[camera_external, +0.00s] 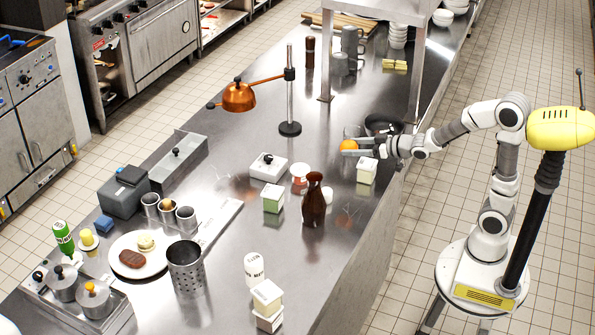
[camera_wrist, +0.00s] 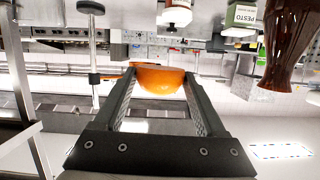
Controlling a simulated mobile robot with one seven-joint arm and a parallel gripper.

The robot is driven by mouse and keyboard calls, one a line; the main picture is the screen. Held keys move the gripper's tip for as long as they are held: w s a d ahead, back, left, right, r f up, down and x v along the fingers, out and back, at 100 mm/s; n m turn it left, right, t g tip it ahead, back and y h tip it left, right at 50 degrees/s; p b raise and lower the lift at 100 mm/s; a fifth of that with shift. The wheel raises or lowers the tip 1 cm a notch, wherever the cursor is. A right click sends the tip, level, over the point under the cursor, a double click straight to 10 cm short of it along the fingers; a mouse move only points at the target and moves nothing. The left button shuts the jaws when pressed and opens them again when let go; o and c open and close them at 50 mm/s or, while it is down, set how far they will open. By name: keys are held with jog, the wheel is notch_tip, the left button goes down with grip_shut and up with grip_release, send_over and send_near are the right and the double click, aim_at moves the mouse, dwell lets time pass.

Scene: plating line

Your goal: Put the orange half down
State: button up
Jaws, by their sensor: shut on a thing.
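The orange half (camera_external: 348,147) is held at the tip of my gripper (camera_external: 357,147), above the steel counter (camera_external: 250,155) near its right edge. In the wrist view the orange half (camera_wrist: 160,79) shows as a rounded orange shape between the two dark fingers of my gripper (camera_wrist: 158,85). The fingers are shut on it. The wrist picture looks upside down. I cannot tell exactly how high the orange half is over the counter.
A dark round pan (camera_external: 383,125) is just behind my gripper. A brown bottle (camera_external: 314,200) and a lamp stand (camera_external: 290,128) are to the left. Bare counter lies between the stand and my gripper.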

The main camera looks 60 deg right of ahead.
jog(key=shift+w+a+r+p, duration=0.65)
jog(key=shift+w+a+p, duration=2.1)
jog(key=shift+w+p, duration=1.15)
jog(key=s+f+m+h, duration=0.2)
jog(key=s+m+h, duration=0.1)
jog(key=s, duration=0.6)
jog(key=shift+d+g+h+p, duration=0.2)
jog(key=shift+g+h+p, duration=0.15)
jog(key=shift+h, duration=0.35)
jog(key=shift+s, duration=0.1)
